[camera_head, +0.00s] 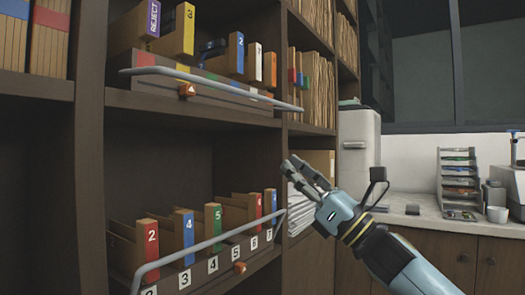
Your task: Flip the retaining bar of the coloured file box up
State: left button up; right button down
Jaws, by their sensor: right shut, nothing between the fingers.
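Two file boxes stand on shelves, each with a grey retaining bar across its front. The upper box (218,90) has small colour patches on its front and an orange marker; its bar (222,83) runs in front of the files. The lower box (198,273) has number labels 2 to 7 on its front; its bar (215,240) lies low across the front. My right gripper (290,163) is shut and empty, pointing up and left. In the picture it is right of both boxes, between the two bars' right ends and apparently apart from both. My left gripper is not in view.
The dark shelf unit's upright (92,130) stands at left. Paper stacks (300,205) lie on the shelf behind my right gripper. The space between the shelves is open.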

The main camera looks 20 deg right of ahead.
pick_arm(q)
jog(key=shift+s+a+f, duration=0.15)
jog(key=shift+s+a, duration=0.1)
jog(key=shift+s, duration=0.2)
pick_arm(e)
jog(key=shift+w+r, duration=0.1)
jog(key=shift+r, duration=0.35)
pick_arm(q)
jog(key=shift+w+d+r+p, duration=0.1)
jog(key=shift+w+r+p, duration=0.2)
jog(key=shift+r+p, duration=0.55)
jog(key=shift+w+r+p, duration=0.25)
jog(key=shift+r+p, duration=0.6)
jog(key=shift+p, duration=0.05)
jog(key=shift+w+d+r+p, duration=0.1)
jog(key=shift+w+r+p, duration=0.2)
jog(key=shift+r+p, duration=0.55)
pick_arm(e)
jog(key=s+d+r+x, duration=0.1)
jog(key=r+x, duration=0.1)
jog(key=x, duration=1)
jog(key=shift+a+r, duration=0.2)
jog(key=shift+r, duration=0.25)
